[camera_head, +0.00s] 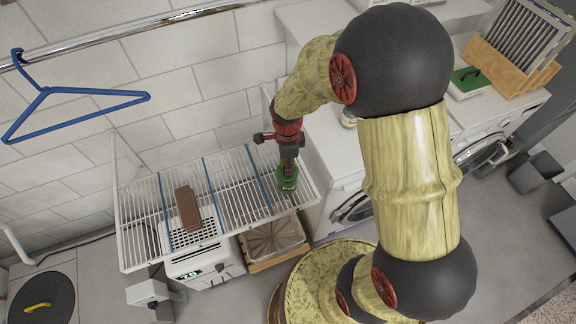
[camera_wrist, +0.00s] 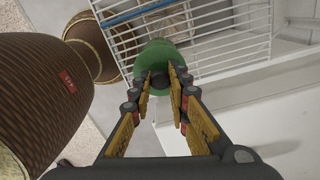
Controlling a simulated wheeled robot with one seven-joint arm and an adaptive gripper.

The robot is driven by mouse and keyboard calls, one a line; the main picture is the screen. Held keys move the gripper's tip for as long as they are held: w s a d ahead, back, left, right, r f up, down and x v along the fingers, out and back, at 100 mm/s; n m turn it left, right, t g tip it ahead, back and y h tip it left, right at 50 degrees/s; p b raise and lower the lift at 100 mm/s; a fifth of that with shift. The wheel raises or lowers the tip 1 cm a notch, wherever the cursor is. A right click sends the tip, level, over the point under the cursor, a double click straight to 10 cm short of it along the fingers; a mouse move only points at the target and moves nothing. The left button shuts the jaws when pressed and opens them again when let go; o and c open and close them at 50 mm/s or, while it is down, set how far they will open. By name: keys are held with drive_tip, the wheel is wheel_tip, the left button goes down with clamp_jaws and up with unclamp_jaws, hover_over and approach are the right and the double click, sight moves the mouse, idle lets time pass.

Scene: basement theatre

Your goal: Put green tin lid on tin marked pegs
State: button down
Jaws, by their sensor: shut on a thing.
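A green tin (camera_head: 287,185) with a small pale marking on its side stands at the right end of the white wire rack; I cannot read the marking. My gripper (camera_head: 288,163) points down right over it, its fingers at the tin's top. In the wrist view my gripper (camera_wrist: 161,84) is shut on the green lid (camera_wrist: 153,52), with the fingertips close together at its middle. The fingers hide part of the lid. I cannot tell whether the lid is seated on the tin or just above it.
The wire rack (camera_head: 143,217) has blue bars and carries a brown block (camera_head: 188,208). A wooden crate (camera_head: 262,264) and a white appliance (camera_head: 205,268) stand below. White machines stand to the right, with a pale jar (camera_head: 348,118) partly hidden by my arm. A blue hanger (camera_head: 75,91) hangs at left.

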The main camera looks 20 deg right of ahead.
drive_tip(key=shift+f, duration=0.1)
drive_tip(key=shift+f+b, duration=0.3)
drive_tip(key=shift+f, duration=0.2)
drive_tip(key=c, duration=1.8)
unclamp_jaws()
drive_tip(key=shift+o, duration=0.6)
drive_tip(key=shift+r, duration=0.1)
drive_tip(key=s+r+n+t+p, duration=0.1)
drive_tip(key=s+r+n, duration=0.25)
drive_tip(key=r, duration=0.85)
drive_tip(key=s+r+n+t+p, duration=0.15)
drive_tip(key=r+n, duration=0.35)
drive_tip(key=r, duration=0.8)
drive_tip(key=s+r+n+t, duration=0.3)
drive_tip(key=s+r+n, duration=0.4)
drive_tip(key=s+n, duration=0.3)
drive_tip(key=shift+s+a+r+n, duration=0.15)
drive_tip(key=shift+s+r+n, duration=0.15)
drive_tip(key=shift+n, duration=0.95)
